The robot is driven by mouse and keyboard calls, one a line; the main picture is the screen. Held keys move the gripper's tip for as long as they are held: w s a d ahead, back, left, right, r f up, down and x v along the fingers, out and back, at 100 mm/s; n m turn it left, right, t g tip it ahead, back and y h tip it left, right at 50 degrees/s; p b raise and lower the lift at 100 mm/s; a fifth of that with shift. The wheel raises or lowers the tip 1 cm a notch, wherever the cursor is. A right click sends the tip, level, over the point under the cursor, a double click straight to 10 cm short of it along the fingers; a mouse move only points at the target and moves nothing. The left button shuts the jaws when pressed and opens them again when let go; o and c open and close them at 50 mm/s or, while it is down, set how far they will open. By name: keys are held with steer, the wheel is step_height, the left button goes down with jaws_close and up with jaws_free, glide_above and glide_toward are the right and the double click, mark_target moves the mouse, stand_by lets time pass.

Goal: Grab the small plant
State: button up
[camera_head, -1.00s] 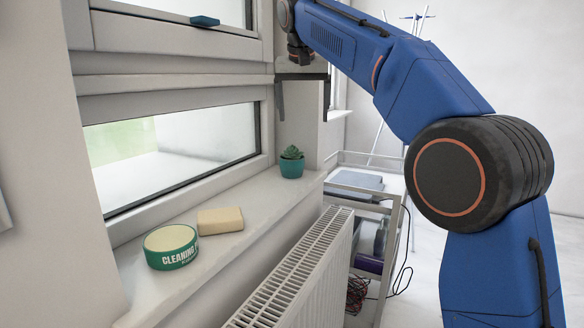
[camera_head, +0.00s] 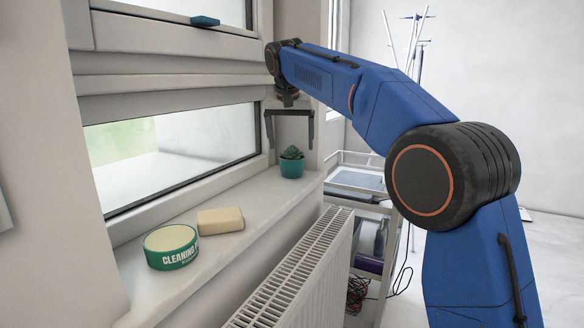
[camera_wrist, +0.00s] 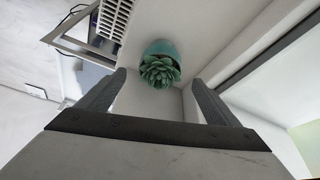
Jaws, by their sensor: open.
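The small plant (camera_head: 291,164) is a green succulent in a teal pot, upright at the far end of the white window sill (camera_head: 222,262). My gripper (camera_head: 291,147) is open and empty, pointing down, with its fingertips close to the height of the plant's leaves in the head view. In the wrist view the plant (camera_wrist: 160,68) shows beyond and between the two spread fingers (camera_wrist: 158,80). It appears apart from both fingers. I cannot tell the exact gap in depth.
A beige sponge-like block (camera_head: 220,219) and a green cleaning tin (camera_head: 171,246) sit on the nearer sill. A radiator (camera_head: 300,275) stands below it. A trolley (camera_head: 358,182) is to the right. The window frame (camera_head: 190,195) borders the sill on the left.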

mark_target(292, 158)
steer(key=shift+x, duration=3.55)
steer(key=shift+c, duration=0.5)
